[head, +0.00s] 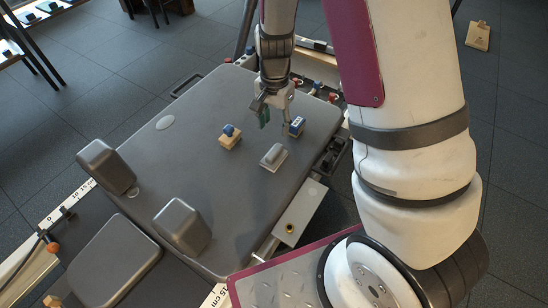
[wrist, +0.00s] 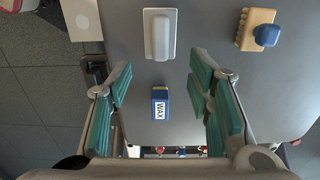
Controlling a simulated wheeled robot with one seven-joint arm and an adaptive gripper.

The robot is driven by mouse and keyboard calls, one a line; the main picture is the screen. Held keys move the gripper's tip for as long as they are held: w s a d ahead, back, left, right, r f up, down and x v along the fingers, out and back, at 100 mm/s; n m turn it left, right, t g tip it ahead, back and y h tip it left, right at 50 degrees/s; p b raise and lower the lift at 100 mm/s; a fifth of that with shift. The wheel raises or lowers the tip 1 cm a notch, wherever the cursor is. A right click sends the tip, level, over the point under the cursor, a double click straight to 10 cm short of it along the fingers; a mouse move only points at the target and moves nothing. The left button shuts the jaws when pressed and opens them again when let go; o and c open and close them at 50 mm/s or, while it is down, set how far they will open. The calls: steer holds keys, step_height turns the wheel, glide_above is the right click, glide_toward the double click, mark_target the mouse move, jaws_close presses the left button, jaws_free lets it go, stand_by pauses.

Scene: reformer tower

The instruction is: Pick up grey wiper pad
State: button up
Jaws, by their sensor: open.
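The grey wiper pad (head: 274,157) has a rounded grey grip on a pale flat plate. It lies on the dark grey padded carriage top. In the wrist view the wiper pad (wrist: 160,38) is at the top centre, beyond the fingertips. My gripper (head: 275,116) is open and empty above the carriage, on the far side of the pad. In the wrist view my gripper (wrist: 160,83) has its green-lined fingers spread wide. A blue block with a white WAX label (wrist: 160,104) shows between the fingers, beneath them.
A wooden block with a blue knob (head: 230,138) lies left of the pad; it is at the upper right in the wrist view (wrist: 258,32). The WAX block (head: 297,125) lies near the carriage's right edge. Two shoulder rests (head: 182,226) stand at the front left. Carriage surface left of the blocks is clear.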

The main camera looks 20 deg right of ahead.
mark_target(274, 151)
step_height(274, 151, down, 13)
steer(key=b, duration=0.5)
steer(key=shift+b, duration=0.4)
steer(key=shift+r, duration=0.1)
jaws_close()
